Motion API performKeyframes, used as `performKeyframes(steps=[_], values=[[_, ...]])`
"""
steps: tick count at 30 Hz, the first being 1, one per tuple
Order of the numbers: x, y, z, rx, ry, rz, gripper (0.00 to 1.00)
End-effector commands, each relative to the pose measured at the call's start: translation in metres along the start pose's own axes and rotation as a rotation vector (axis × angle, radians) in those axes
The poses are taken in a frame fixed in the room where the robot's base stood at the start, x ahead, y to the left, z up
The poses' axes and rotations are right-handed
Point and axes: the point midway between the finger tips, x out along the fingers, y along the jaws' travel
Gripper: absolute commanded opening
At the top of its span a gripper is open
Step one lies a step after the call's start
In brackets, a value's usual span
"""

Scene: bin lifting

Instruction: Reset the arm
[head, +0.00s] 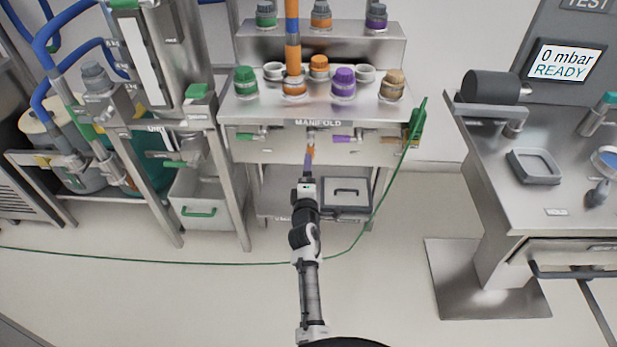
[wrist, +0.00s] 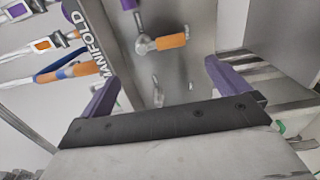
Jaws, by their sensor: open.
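My arm reaches forward from the bottom middle of the head view toward the front of the manifold bench (head: 270,148). My gripper (head: 308,164) is at the bench's front panel, just below an orange valve handle (head: 310,150). In the wrist view my gripper (wrist: 160,75) shows two purple fingers spread wide apart with nothing between them. The orange handle (wrist: 172,41) lies ahead of the fingers, apart from both in the picture. Its exact distance from the fingertips cannot be told.
Coloured caps stand on the bench top. A purple handle (head: 342,138) is beside the orange one. A grey case (head: 346,192) sits on the lower shelf. A green hose (head: 372,215) runs down to the floor. A test bench (head: 560,212) stands right. The floor between is open.

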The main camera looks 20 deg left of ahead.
Motion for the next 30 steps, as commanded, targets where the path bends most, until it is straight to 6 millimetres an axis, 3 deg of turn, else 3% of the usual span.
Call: performKeyframes(steps=[21, 23, 26, 30], values=[[0.001, 0.005, -0.003, 0.006, 0.005, 0.008, 1.0], [0.003, 0.018, -0.01, 0.03, 0.02, 0.032, 1.0], [0.004, 0.061, -0.034, 0.112, 0.074, 0.105, 1.0], [-0.005, 0.151, -0.082, 0.298, 0.207, 0.249, 1.0]])
